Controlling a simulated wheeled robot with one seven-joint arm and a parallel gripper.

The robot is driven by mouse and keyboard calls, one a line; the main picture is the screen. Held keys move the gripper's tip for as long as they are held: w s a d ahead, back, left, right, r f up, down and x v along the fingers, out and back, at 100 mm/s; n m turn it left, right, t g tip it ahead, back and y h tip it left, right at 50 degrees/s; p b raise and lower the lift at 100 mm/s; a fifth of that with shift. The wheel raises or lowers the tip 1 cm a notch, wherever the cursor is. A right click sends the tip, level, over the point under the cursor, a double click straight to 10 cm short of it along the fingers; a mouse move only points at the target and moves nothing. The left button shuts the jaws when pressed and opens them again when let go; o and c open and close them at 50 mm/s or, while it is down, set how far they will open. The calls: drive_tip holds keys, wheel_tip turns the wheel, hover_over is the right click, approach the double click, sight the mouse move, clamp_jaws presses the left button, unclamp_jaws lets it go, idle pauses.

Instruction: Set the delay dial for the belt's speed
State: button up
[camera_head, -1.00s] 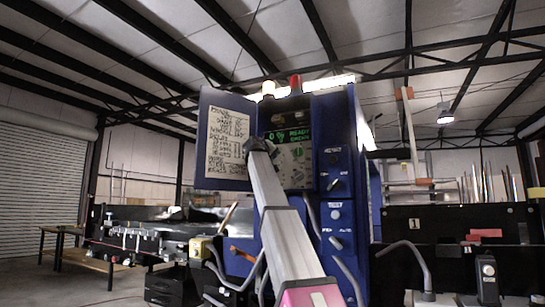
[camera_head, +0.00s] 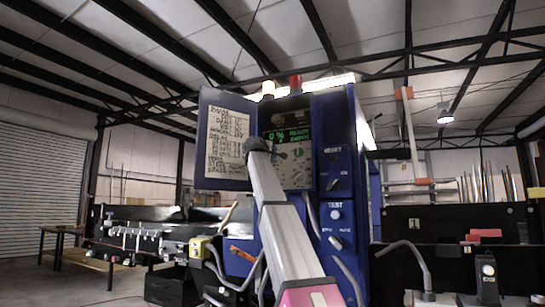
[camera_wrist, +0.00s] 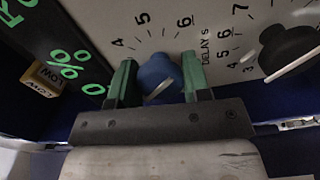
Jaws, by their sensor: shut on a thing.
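In the wrist view my gripper (camera_wrist: 158,80) has its two green fingers on either side of a blue dial (camera_wrist: 158,70) on the grey panel (camera_wrist: 95,12), closed on it. A pale pointer line shows on the dial's lower face. Scale numbers 4, 5 and 6 show around it. The label "DELAY s" (camera_wrist: 205,45) stands between this dial and a black dial (camera_wrist: 285,45) with its own scale at right; I cannot tell which dial it names. In the head view my gripper (camera_head: 276,150) is at the control panel (camera_head: 299,172), and the blue dial is hidden.
A handwritten notice (camera_head: 226,138) is on the open cabinet door at left. Switches (camera_head: 335,168) and a TEST button (camera_head: 336,214) are on the blue face at right. The conveyor (camera_head: 145,232) lies at left.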

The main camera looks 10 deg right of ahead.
drive_tip(key=n, duration=0.5)
drive_tip(key=shift+n, duration=0.3)
drive_tip(key=shift+f, duration=0.1)
idle(0.3)
drive_tip(key=o, duration=0.9)
drive_tip(key=shift+a, duration=0.1)
drive_tip(key=v, duration=1)
drive_tip(key=shift+s+a, duration=0.2)
drive_tip(key=shift+s, duration=0.15)
